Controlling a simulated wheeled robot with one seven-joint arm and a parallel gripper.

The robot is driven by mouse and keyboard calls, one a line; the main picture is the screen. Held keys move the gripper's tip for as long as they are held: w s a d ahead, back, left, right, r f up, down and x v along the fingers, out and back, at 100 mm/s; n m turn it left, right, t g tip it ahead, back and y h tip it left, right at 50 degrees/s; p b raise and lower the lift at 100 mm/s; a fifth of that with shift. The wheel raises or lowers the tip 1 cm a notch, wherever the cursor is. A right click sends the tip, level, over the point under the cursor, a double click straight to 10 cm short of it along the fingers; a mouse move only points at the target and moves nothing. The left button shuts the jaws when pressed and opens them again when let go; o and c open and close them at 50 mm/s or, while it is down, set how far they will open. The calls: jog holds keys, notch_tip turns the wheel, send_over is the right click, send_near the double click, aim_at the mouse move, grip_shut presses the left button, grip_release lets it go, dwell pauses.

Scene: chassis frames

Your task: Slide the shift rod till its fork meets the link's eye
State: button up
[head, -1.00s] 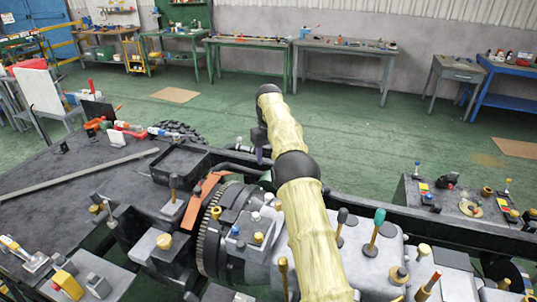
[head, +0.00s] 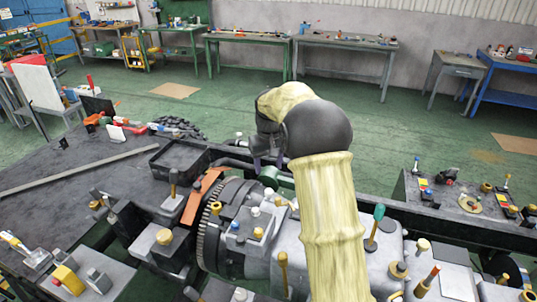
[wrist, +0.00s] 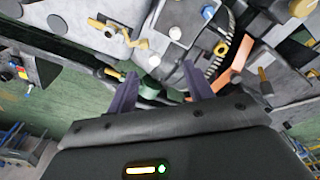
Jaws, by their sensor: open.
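My gripper (head: 269,163) hangs over the far side of the grey gearbox housing (head: 258,262), its purple fingers partly hidden by my arm. In the wrist view my gripper (wrist: 163,87) is open, with nothing clearly held between its fingers. A dark green cylinder (wrist: 150,89) shows between and beyond the fingertips; contact cannot be told. A dark rod with a brass-coloured tip (wrist: 107,72) lies left of the fingers. A hooked brass-coloured piece (wrist: 129,40) sits on the housing beyond. I cannot tell for sure which parts are the shift rod, its fork and the link's eye.
A toothed ring (head: 206,238) and an orange bracket (head: 202,196) stand left of my gripper. Upright levers, one green-topped (head: 376,228), rise from the housing at right. A black chassis rail (head: 460,235) runs along the far side.

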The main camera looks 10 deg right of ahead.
jog(key=s+a+f, duration=0.1)
jog(key=s+f, duration=0.1)
jog(key=s, duration=1.2)
jog(key=s+a+f+m+t, duration=0.1)
jog(key=s+f, duration=0.1)
jog(key=s, duration=1.3)
jog(key=shift+a+f, duration=0.2)
jog(key=shift+f, duration=0.2)
